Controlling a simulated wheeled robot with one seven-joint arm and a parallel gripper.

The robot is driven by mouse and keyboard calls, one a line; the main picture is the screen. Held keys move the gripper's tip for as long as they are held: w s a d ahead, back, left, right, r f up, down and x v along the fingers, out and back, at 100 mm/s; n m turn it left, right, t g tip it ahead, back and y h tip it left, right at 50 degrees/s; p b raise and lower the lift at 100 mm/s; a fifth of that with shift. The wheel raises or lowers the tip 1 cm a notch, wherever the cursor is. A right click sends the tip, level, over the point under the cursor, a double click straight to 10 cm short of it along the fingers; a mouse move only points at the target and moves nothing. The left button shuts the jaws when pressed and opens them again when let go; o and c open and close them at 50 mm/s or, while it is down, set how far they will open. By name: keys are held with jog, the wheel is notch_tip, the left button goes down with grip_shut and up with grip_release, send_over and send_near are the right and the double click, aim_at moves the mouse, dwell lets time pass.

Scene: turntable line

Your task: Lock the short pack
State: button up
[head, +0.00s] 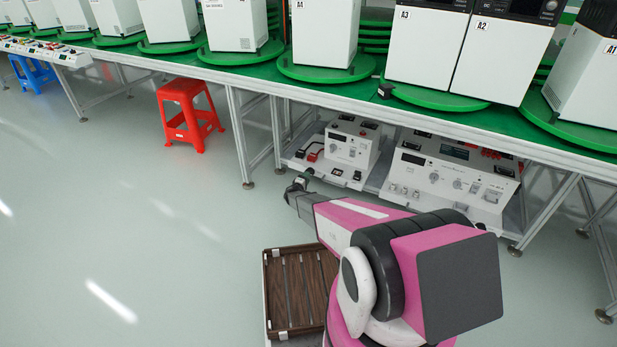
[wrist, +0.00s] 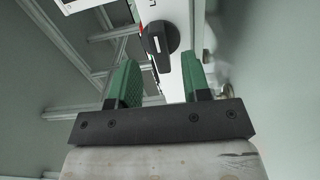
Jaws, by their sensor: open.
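The shorter of two white instrument packs (head: 352,147) sits on the shelf under the bench, left of a wider white pack (head: 455,177). Its front carries a display, small knobs and a low ledge with switches. My gripper (head: 299,184) is at the lower left front of the short pack in the head view. In the wrist view my gripper (wrist: 160,78) is open, with green pads on both sides. A black rotary knob (wrist: 160,37) with a white mark is ahead of the gap, on a narrow white panel (wrist: 176,12). I cannot tell whether the pads touch it.
Aluminium bench legs (head: 240,135) stand left of the packs. A red stool (head: 187,115) is further left. White cabinets (head: 430,45) stand on green turntables (head: 435,97) above. A brown slatted tray (head: 268,295) is beside my arm.

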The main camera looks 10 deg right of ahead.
jog(key=v, duration=0.7)
jog(key=shift+s, duration=0.1)
jog(key=s+d+r+m+g, duration=0.4)
jog(key=s+d+r+g, duration=0.2)
jog(key=s+r, duration=0.5)
jog(key=s+d+r+m+g, duration=0.4)
jog(key=s+d+r+g, duration=0.1)
jog(key=s+r, duration=0.6)
jog(key=s+a+r+m+g+y, duration=0.1)
jog(key=s+a+r+y, duration=0.1)
jog(key=s+r, duration=0.4)
jog(key=s+a+r+g+y, duration=0.1)
jog(key=s+a+r+y, duration=0.2)
jog(key=s, duration=0.6)
jog(key=s+a+r+m+g+y, duration=0.1)
jog(key=s+a+r+y, duration=0.1)
jog(key=s+r+y, duration=0.3)
jog(key=s+r, duration=0.3)
jog(key=r, duration=0.2)
jog(key=shift+s+m+g+y, duration=0.15)
jog(key=shift+m+g+y, duration=0.15)
jog(key=shift+a, duration=0.15)
